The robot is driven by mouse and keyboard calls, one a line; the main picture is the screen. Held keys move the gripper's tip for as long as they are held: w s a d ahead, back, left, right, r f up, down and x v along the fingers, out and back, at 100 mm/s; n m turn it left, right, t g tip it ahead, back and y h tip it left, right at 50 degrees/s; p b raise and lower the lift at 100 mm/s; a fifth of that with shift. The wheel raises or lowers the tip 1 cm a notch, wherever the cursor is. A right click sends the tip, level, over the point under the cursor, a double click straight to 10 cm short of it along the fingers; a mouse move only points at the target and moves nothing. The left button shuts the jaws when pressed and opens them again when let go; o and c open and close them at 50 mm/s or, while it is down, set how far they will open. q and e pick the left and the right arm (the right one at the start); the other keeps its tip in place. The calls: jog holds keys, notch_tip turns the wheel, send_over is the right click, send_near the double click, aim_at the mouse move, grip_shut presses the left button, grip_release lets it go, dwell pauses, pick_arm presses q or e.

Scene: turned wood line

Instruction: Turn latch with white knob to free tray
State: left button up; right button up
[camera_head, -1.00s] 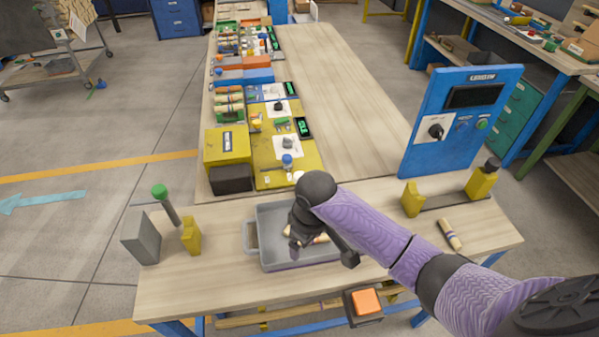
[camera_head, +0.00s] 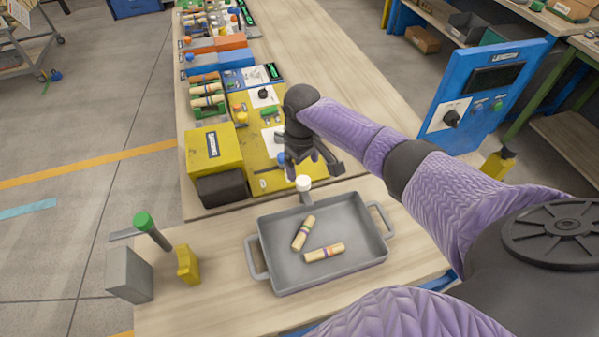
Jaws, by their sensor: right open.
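The latch's white knob (camera_head: 303,183) stands at the back edge of the grey tray (camera_head: 356,226), on a small grey latch piece (camera_head: 306,197). The tray sits on the wooden bench and holds two turned wood pieces, one upper left (camera_head: 303,233) and one lower (camera_head: 324,252). My right gripper (camera_head: 308,168) is open and empty, pointing down just behind and above the white knob, over the front of the yellow panel. I cannot tell whether a finger touches the knob. My left gripper is not in view.
A yellow box (camera_head: 213,149) with a black block (camera_head: 220,188) stands behind and left of the tray. A green-knobbed lever (camera_head: 145,224), grey block (camera_head: 130,275) and yellow post (camera_head: 187,264) stand at left. A blue control panel (camera_head: 482,95) stands at right.

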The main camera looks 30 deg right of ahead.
aim_at(303, 180)
notch_tip(303, 180, down, 6)
jog(key=shift+d+r+b, duration=0.1)
jog(key=shift+b, duration=0.8)
grip_shut()
